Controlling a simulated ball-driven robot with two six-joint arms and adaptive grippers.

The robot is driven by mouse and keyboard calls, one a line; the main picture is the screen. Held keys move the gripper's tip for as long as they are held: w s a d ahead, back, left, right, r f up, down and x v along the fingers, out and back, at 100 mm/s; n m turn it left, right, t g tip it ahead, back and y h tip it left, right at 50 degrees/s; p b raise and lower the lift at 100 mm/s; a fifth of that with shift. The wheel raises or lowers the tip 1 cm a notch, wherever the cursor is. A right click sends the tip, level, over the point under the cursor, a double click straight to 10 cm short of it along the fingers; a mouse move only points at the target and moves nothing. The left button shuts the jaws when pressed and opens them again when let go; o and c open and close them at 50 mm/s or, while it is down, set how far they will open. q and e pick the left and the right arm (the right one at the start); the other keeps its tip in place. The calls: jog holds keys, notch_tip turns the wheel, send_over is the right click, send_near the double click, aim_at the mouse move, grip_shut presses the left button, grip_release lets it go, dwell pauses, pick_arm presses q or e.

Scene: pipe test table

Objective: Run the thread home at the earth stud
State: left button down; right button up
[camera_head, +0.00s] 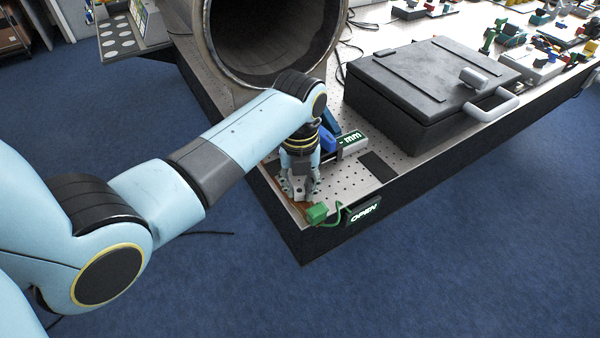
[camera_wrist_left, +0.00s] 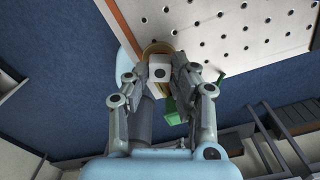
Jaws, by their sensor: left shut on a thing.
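My left gripper (camera_head: 299,186) points down at the near corner of the perforated table (camera_head: 345,190). A brass-coloured round part (camera_wrist_left: 158,48) shows just beyond that piece. The earth stud itself is hidden by the gripper, and I cannot see how far any thread is engaged. A green block (camera_head: 317,213) with a green lead sits beside the fingers at the table edge. My right gripper is not in view.
A large pipe (camera_head: 213,75) opens behind my left arm. A blue item and a display marked "mm" (camera_head: 350,140) stand close behind the gripper. An "OPEN" sign (camera_head: 364,212) hangs on the front edge. A dark lidded case (camera_head: 415,75) stands to the right.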

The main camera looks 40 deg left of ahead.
pick_arm(q)
jog(key=shift+s+a, duration=0.1)
jog(key=m, duration=0.5)
jog(key=c, duration=1)
grip_release()
jog(key=shift+a, duration=0.1)
jog(key=shift+c, duration=0.2)
jog(key=o, duration=0.3)
jog(key=shift+d, duration=0.2)
jog(key=n, duration=0.3)
jog(key=shift+n, duration=1.6)
